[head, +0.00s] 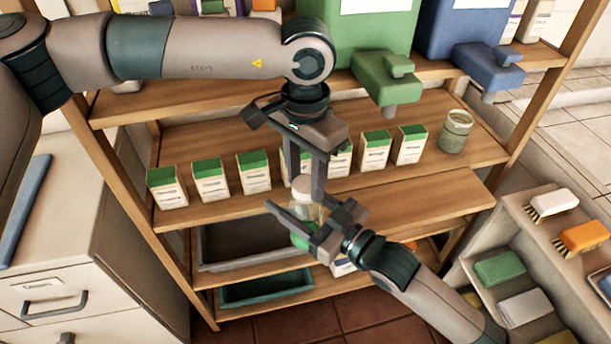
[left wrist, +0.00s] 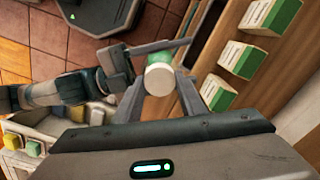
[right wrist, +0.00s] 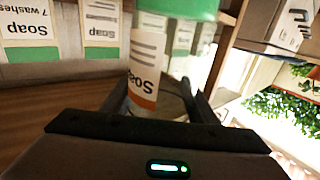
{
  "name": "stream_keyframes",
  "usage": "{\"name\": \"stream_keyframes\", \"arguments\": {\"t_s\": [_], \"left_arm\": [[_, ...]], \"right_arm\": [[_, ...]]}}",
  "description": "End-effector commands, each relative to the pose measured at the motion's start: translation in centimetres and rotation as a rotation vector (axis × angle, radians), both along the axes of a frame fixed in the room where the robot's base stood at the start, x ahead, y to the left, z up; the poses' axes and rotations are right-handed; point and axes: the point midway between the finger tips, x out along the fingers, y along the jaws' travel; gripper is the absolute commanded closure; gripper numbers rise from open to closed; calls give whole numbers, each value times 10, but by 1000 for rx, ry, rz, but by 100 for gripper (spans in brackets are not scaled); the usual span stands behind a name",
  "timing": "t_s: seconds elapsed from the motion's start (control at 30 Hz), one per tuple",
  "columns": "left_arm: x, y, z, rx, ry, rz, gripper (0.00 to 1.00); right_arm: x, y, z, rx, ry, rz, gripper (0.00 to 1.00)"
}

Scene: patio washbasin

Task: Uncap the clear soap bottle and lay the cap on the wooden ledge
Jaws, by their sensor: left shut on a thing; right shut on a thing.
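The clear soap bottle (head: 311,211) has green liquid low in it and stands about upright in front of the shelf. My right gripper (head: 318,225) is shut on its body from the lower right. In the right wrist view the bottle (right wrist: 180,9) shows its green liquid close up. The white cap (head: 302,186) is at the bottle's top and looks in contact with it. My left gripper (head: 304,183) points down and is shut on the cap; the cap (left wrist: 159,79) also shows between its fingers in the left wrist view. The wooden ledge (head: 440,196) is bare at right.
A row of soap boxes (head: 254,172) stands behind the grippers, with a glass jar (head: 456,131) at its right. Green (head: 384,80) and blue (head: 488,66) jugs overhang from the upper shelf. Brushes (head: 552,204) and sponges lie at right. Trays (head: 266,289) sit below.

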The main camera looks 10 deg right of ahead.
Motion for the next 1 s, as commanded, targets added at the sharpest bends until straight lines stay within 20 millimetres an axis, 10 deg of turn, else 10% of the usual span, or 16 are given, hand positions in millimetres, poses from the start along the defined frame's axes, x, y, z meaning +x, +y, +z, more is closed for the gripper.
{"name": "stream_keyframes", "arguments": {"t_s": [1.0], "left_arm": [[0,0,1,0,-2,1517,90]], "right_arm": [[0,0,0,0,0,0,100]]}}
